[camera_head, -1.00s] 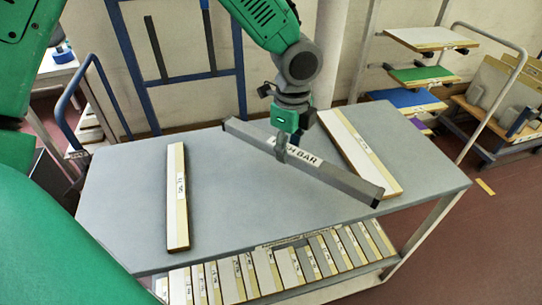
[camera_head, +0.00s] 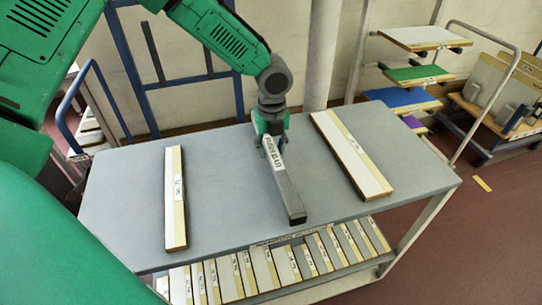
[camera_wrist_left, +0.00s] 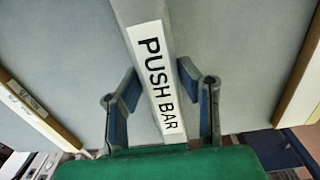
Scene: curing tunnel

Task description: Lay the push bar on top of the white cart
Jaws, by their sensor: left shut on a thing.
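The push bar (camera_head: 285,190) is a long grey bar with a white label, which reads PUSH BAR in the left wrist view (camera_wrist_left: 158,85). My left gripper (camera_head: 271,138) is shut around it, one finger on each side. The bar points toward the front edge of a grey-topped cart (camera_head: 225,205) with pale legs, the likely white cart. The bar is over the middle of this top, between two boards; I cannot tell if it touches the surface. The gripper hides its far end. My right gripper is not in view.
A white-and-tan board (camera_head: 175,200) lies left on the top, and a wider one (camera_head: 350,155) lies right. Several boards fill the lower shelf (camera_head: 270,270). A rack with coloured shelves (camera_head: 415,75) and a blue trolley (camera_head: 490,150) stand back right.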

